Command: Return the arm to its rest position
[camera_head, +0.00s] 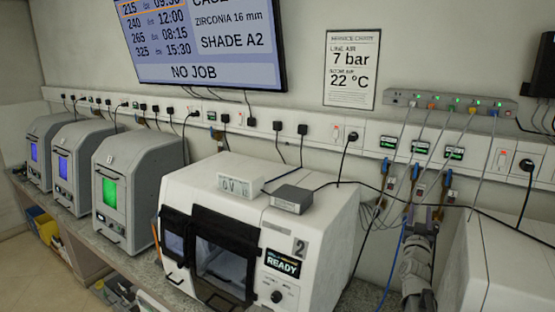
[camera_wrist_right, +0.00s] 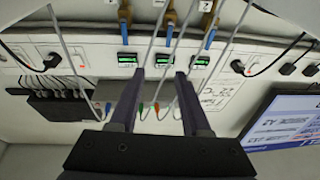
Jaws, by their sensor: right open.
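My right arm comes up from the bottom right in the head view. Its gripper (camera_head: 427,212) points toward the back wall, in front of the hanging cables and valves. In the right wrist view, which shows the wall upside down, the two dark fingers of the gripper (camera_wrist_right: 158,78) stand apart with nothing held between them. Cables and the wall panel show behind the fingers; whether a finger touches a cable I cannot tell. My left gripper is in neither view.
A white machine marked 2, reading READY (camera_head: 255,235), stands left of my right arm. Another white housing (camera_head: 500,265) is close on its right. A power strip (camera_head: 450,102) with several cables hangs above. Several grey ovens (camera_head: 135,180) line the bench at left.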

